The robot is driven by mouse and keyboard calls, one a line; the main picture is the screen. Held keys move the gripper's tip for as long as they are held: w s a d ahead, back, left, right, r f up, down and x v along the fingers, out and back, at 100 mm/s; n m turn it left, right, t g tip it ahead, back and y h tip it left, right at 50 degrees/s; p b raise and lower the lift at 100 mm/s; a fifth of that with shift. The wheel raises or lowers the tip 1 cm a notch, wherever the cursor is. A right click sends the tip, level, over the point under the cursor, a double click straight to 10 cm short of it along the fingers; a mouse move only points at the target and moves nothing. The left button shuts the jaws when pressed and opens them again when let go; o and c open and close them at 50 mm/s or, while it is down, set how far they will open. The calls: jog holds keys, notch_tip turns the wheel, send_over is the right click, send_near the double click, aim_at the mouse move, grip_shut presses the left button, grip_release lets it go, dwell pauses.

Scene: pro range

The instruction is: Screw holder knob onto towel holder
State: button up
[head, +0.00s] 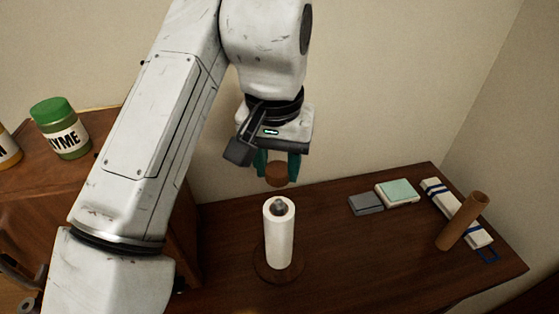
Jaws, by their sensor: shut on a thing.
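The towel holder has a round brown wooden base (264,271) on the dark table, and a white paper roll (279,240) stands upright on it. A grey metal tip (279,207) shows in the hole at the top of the roll. My gripper (277,168) points down above the roll, its teal fingers shut on the brown wooden holder knob (277,175). The knob is apart from the roll, with a gap between them in the picture. The knob's underside and any thread are hidden.
On the dark table (330,240), a grey box (366,204), a pale green-topped box (397,194), a white-and-blue striped packet (445,205) and a brown cardboard tube (462,222) lie or stand at right. A green-lidded jar (61,129) is on a wooden cabinet at left.

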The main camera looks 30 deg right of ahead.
aim_at(278, 172)
jog(key=shift+r, duration=0.1)
jog(key=shift+s+f+b, duration=0.1)
jog(key=shift+f+b, duration=0.8)
jog(key=shift+f, duration=2.05)
jog(key=shift+f+p, duration=0.15)
jog(key=shift+p, duration=0.25)
dwell(0.5)
jog(key=m, duration=0.6)
jog(key=shift+f+g, duration=0.1)
jog(key=shift+g, duration=0.2)
jog(key=m, duration=0.6)
jog(key=shift+f+g, duration=0.1)
jog(key=shift+g, duration=0.3)
